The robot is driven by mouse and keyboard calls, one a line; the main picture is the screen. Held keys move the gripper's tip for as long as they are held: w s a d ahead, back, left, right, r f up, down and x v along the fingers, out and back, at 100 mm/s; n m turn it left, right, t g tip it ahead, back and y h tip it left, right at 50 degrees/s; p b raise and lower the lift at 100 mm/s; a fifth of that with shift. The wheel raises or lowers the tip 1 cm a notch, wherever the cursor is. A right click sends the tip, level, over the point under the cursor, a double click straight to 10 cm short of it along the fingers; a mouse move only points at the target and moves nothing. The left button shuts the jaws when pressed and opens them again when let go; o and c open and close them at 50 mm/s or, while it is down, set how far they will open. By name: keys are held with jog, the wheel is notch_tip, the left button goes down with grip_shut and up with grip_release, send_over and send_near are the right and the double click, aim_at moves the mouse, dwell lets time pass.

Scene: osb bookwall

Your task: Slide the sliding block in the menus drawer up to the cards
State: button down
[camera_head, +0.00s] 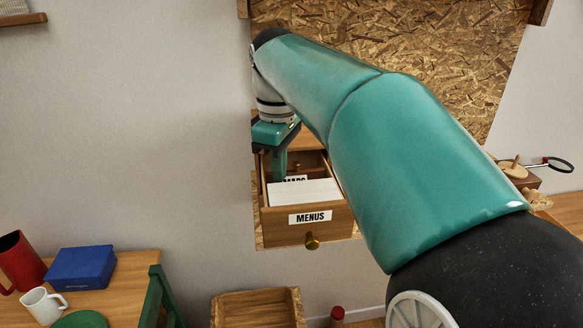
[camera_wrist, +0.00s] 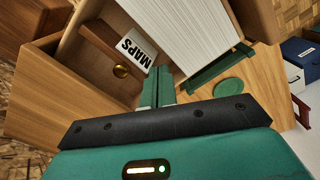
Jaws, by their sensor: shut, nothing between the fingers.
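The open menus drawer (camera_head: 307,236) has a "MENUS" label and a brass knob on its front. White cards (camera_head: 303,192) stand packed in it behind the front; they also show in the wrist view (camera_wrist: 190,30). A dark brown wooden piece (camera_wrist: 103,39), which looks like the sliding block, lies left of the cards in the wrist view, with a gap between them. My gripper (camera_head: 280,176) is shut and empty, pointing down at the drawer's left side, close to the label. I cannot tell whether it touches anything.
The cabinet stands against an OSB panel (camera_head: 440,60). A table (camera_head: 125,280) at lower left carries a blue box (camera_head: 81,267), a white mug (camera_head: 42,304) and a red jug (camera_head: 20,262). A wooden crate (camera_head: 258,308) is below the drawer. A magnifier (camera_head: 559,164) lies at right.

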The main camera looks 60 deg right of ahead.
jog(key=shift+s+a, duration=0.4)
jog(key=shift+a, duration=0.1)
dwell(0.5)
jog(key=shift+r, duration=0.1)
notch_tip(320, 180, up, 7)
dwell(1.1)
dwell(0.4)
